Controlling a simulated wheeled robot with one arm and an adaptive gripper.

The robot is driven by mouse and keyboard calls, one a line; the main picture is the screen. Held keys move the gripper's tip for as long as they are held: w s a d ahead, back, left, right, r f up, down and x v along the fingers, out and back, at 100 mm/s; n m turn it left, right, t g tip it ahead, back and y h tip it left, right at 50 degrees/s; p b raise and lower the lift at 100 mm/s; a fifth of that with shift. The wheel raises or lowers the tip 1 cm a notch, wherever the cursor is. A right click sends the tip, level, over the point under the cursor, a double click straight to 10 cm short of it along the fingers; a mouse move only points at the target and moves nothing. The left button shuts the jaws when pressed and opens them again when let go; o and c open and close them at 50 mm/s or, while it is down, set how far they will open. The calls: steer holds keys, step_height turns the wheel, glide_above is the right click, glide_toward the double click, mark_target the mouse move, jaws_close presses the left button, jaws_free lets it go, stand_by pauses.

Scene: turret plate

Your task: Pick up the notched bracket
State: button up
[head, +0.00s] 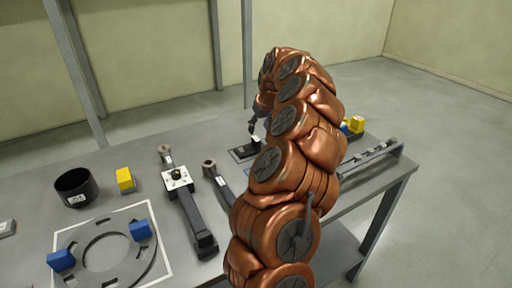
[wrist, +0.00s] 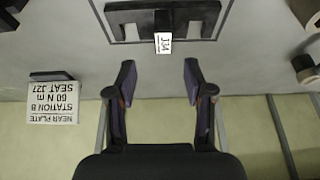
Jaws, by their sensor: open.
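In the head view a dark item with a white tag (head: 243,153) lies near my gripper, partly hidden by my arm. My gripper (wrist: 159,68) is open, its two fingers apart and empty, short of the part in the wrist view. In the head view my gripper (head: 262,112) is small and partly hidden.
A printed card (wrist: 50,103) shows left in the wrist view. In the head view, a black cup (head: 76,188), yellow block (head: 125,180), slotted ring (head: 103,256) with blue blocks (head: 140,230) and long dark tools (head: 196,222) occupy the left. A rail (head: 372,160) lies right.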

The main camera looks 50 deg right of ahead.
mark_target(256, 138)
steer(key=shift+p+x, duration=0.35)
steer(key=shift+x, duration=0.75)
steer(key=shift+a+f+p, duration=0.15)
steer(key=shift+f+p, duration=0.25)
steer(key=shift+f, duration=0.15)
steer(key=shift+a+p+x, duration=0.1)
steer(key=shift+p+x, duration=0.3)
steer(key=shift+x, duration=0.6)
steer(key=shift+a+p+x, duration=0.15)
steer(key=shift+p+x, duration=0.2)
steer(key=shift+x, duration=0.65)
steer(key=shift+s+d+f, duration=0.1)
steer(key=shift+d, duration=0.05)
jaws_close()
